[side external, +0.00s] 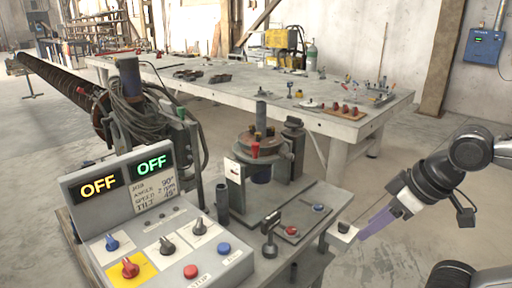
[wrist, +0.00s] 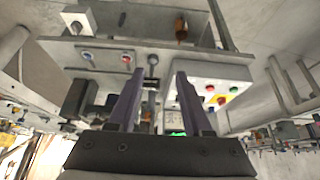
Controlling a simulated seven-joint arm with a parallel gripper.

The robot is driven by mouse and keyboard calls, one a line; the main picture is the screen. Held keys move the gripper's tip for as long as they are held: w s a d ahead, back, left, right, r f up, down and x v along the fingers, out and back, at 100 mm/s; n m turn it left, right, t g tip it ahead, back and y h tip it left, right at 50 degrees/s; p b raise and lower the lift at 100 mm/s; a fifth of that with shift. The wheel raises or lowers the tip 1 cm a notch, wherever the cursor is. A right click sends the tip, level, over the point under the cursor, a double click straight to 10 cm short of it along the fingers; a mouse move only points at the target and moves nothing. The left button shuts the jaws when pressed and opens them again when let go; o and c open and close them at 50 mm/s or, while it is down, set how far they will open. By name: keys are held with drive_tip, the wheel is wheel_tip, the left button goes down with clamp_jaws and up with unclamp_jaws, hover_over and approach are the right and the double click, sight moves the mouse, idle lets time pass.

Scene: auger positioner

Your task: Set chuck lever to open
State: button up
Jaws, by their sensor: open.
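The likely chuck lever (side external: 270,237) is a short lever with a dark grip, standing on the low machine bed just right of the control console. Its label and setting cannot be read. In the wrist view the lever (wrist: 152,68) shows between and beyond the fingertips. My gripper (side external: 367,234) has purple fingers and is open and empty, to the right of the lever and clear of it. In the wrist view the fingers (wrist: 160,74) stand apart with nothing between them touching.
A red button (side external: 291,230) and a blue button (side external: 318,208) sit right of the lever. A small white-topped box (side external: 343,231) stands near my fingers. The control console (side external: 160,225), with knobs and two OFF displays, is at left. A chuck-like fixture (side external: 262,148) rises behind.

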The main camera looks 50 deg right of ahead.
sight(256, 148)
drive_tip(key=shift+o, duration=0.3)
drive_tip(key=shift+o, duration=0.7)
drive_tip(key=shift+w, duration=0.15)
drive_tip(key=w+d+r+t, duration=0.1)
drive_tip(key=w+r+t, duration=0.3)
drive_tip(key=w, duration=0.4)
drive_tip(key=w+r+n+t, duration=0.1)
drive_tip(key=w+r+t, duration=0.35)
drive_tip(key=w, duration=0.25)
drive_tip(key=w+d+r+t, duration=0.1)
drive_tip(key=w+r+t, duration=0.35)
drive_tip(key=w, duration=0.35)
drive_tip(key=w+d+f+m, duration=0.1)
drive_tip(key=w+d+f, duration=0.25)
drive_tip(key=f, duration=0.35)
drive_tip(key=w+d+f, duration=0.3)
drive_tip(key=d+f, duration=0.1)
drive_tip(key=f, duration=0.3)
drive_tip(key=w, duration=1.3)
drive_tip(key=shift+w+d+f+g, duration=0.15)
drive_tip(key=shift+w+g, duration=0.15)
drive_tip(key=shift+w, duration=0.05)
